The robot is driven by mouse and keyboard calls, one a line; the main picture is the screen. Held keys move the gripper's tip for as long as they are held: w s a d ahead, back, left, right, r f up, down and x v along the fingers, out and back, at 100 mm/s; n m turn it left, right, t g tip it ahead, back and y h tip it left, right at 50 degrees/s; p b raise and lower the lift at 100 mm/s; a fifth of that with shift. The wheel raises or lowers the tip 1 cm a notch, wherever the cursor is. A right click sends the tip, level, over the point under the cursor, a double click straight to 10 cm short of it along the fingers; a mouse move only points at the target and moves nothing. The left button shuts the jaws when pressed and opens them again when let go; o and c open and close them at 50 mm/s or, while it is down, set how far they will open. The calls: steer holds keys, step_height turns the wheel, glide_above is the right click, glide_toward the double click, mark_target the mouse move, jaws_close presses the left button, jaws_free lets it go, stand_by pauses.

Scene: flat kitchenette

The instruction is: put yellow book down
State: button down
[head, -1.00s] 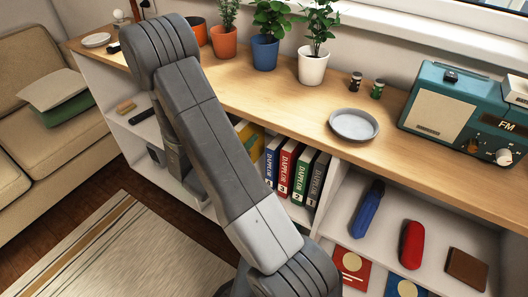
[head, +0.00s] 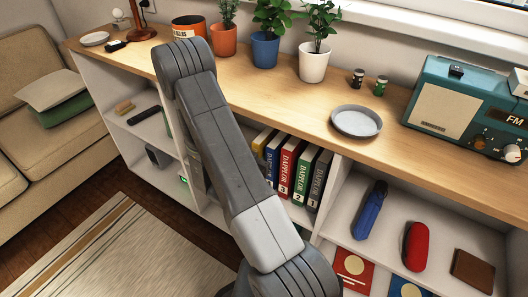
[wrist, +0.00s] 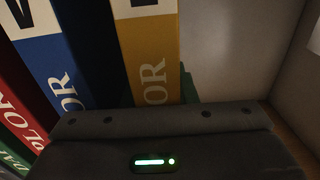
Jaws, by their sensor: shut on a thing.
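The yellow book (wrist: 153,62) stands upright in the wrist view, just beyond my gripper (wrist: 155,122), whose dark body fills the bottom of that view. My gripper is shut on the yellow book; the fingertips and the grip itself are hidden. A blue book (wrist: 62,55) stands to its left, with a dark gap between them. In the head view only the top of the yellow book (head: 262,138) shows, at the left end of the book row, beside my arm. My arm hides the gripper there.
Blue, red, green and grey binders (head: 301,176) stand right of the yellow book in the shelf compartment. A pale compartment wall (wrist: 235,50) is close on the right in the wrist view. The wooden counter (head: 290,107) above carries potted plants, a grey plate (head: 357,121) and a radio (head: 462,105).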

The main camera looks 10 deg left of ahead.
steer(key=shift+r, duration=0.15)
steer(key=shift+f, duration=0.25)
steer(key=c, duration=1.5)
jaws_free()
steer(key=shift+o, duration=0.2)
steer(key=shift+r, duration=0.1)
steer(key=shift+r, duration=0.15)
steer(key=shift+s+a, duration=0.15)
steer(key=shift+s, duration=0.1)
steer(key=p+v, duration=0.1)
steer(key=v, duration=1)
steer(key=shift+s, duration=0.3)
